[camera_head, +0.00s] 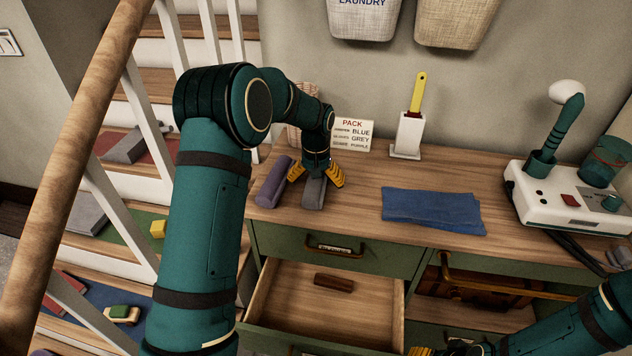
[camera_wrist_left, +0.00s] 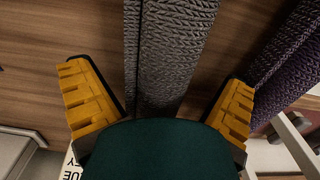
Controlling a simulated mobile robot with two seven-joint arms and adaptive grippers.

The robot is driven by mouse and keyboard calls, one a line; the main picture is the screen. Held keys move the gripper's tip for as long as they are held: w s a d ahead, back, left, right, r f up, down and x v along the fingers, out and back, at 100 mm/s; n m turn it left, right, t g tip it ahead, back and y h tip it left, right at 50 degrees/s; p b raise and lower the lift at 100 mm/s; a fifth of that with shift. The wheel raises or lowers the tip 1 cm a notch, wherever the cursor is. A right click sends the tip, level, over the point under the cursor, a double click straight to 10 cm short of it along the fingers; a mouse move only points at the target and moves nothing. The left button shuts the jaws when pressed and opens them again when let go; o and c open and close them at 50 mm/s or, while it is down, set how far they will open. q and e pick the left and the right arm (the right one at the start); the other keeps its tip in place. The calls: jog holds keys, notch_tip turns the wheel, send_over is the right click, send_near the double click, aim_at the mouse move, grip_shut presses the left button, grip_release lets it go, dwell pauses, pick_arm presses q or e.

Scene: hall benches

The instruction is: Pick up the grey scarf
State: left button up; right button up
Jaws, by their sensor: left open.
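The grey scarf (camera_head: 314,193) lies rolled up on the wooden bench top, beside a purple knitted roll (camera_head: 273,182). My left gripper (camera_head: 316,179) points down at the scarf, its yellow fingers open on either side of it. In the left wrist view the ribbed grey scarf (camera_wrist_left: 175,50) runs between the two open fingers (camera_wrist_left: 160,105), with gaps on both sides. I cannot tell how far above the bench the fingertips are. The purple roll (camera_wrist_left: 287,65) is just outside the right finger there. My right gripper (camera_head: 428,351) is only partly in view at the bottom edge.
A folded blue cloth (camera_head: 432,207) lies to the right on the bench. An open drawer (camera_head: 372,283) below holds a brown block (camera_head: 333,283).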

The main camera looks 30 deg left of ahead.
pick_arm(q)
jog(key=c, duration=1.3)
jog(key=shift+r, duration=0.1)
